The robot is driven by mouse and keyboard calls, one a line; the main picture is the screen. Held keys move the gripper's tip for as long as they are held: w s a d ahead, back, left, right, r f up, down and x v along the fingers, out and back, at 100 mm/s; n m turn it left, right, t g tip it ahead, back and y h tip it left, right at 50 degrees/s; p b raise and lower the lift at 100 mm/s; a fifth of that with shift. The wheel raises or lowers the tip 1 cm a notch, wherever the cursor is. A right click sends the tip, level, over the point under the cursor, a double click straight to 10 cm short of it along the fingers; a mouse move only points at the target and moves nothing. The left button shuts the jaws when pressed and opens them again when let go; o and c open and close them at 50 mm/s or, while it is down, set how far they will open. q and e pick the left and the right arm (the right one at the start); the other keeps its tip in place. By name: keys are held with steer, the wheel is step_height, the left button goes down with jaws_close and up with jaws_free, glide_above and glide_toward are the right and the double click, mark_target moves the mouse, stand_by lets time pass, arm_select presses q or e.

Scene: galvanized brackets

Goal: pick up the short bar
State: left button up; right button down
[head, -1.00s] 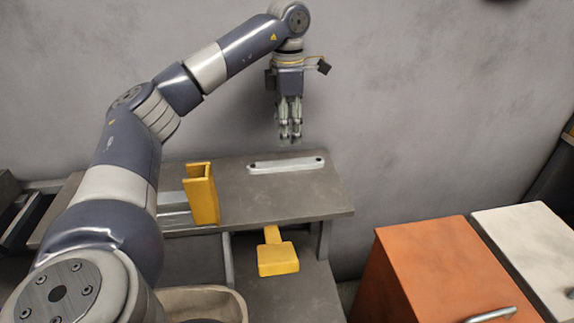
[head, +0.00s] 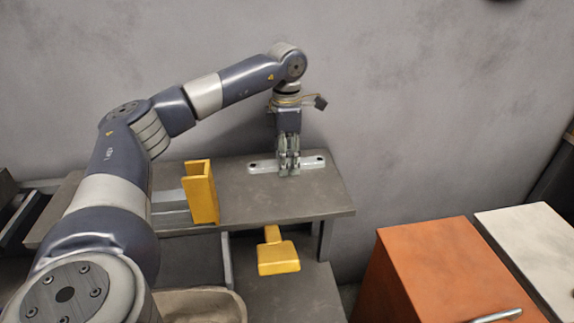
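The short bar (head: 313,161) is a pale metal bar with rounded ends and a dark hole near each end. It lies flat, running left to right, near the back of the grey table. My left gripper (head: 289,171) points straight down over the middle of the bar, with its fingertips at the bar's height. The fingers hide the bar's middle, and I cannot tell whether they touch it or how wide they are apart. My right gripper is out of view.
A yellow upright channel piece (head: 203,193) stands left of the bar on the grey table (head: 260,205). A yellow block-shaped piece (head: 277,255) is on the lower level. A beige bin (head: 236,303), an orange cabinet (head: 430,260) and a white cabinet (head: 535,245) are nearby.

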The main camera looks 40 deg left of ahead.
arm_select(q)
jaws_close()
steer(key=shift+r, duration=0.15)
